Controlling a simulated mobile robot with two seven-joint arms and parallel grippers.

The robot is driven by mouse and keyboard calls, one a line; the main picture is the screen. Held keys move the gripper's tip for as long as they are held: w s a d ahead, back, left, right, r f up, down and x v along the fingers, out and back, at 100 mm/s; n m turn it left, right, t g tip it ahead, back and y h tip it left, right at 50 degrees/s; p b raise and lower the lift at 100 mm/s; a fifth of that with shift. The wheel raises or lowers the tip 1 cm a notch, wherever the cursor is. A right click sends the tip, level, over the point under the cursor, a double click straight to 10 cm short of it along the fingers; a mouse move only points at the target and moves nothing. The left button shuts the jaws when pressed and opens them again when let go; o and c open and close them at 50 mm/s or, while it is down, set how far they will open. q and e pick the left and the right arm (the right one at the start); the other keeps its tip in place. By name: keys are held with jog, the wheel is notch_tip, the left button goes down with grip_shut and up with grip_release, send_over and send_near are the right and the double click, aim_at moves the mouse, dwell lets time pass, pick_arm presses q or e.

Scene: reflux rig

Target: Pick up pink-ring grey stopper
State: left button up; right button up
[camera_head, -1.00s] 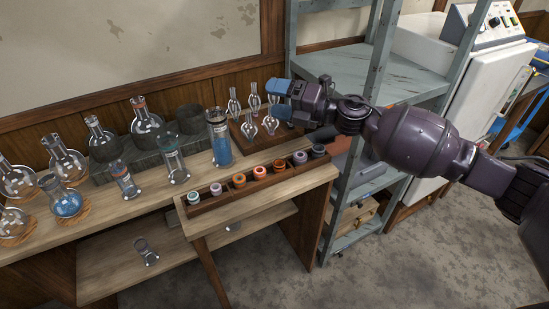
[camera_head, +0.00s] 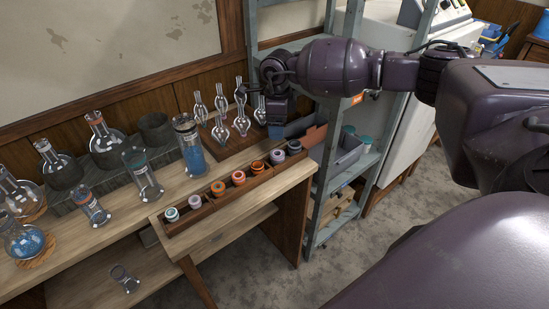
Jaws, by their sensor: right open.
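A row of ring-marked stoppers sits in a narrow wooden rack (camera_head: 207,212) along the front of the bench. Two have a pale pinkish-lilac look: one is second from the left (camera_head: 195,202), the other second from the right (camera_head: 277,156). I cannot tell for sure which is the pink-ring grey stopper. My right gripper (camera_head: 277,128) points down behind the rack's right end, beside the glass bulbs. It is open and appears empty; its fingertips are small and dark. It is apart from the stoppers. My left gripper is out of view.
Glass bulb pieces (camera_head: 241,120) stand on a wooden stand close to my right gripper. A tall cylinder with blue contents (camera_head: 191,148) and several flasks are on the left. A grey-green shelf unit (camera_head: 338,150) stands right of the bench, holding a grey bin (camera_head: 345,160).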

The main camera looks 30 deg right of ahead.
send_over(277, 152)
jog(key=f, duration=0.5)
jog(key=shift+s+a+f, duration=0.2)
jog(key=shift+f, duration=0.15)
notch_tip(277, 152, down, 5)
jog(key=shift+s+b, duration=0.15)
jog(key=shift+b, duration=0.25)
jog(key=shift+r, duration=0.1)
jog(key=c, duration=0.9)
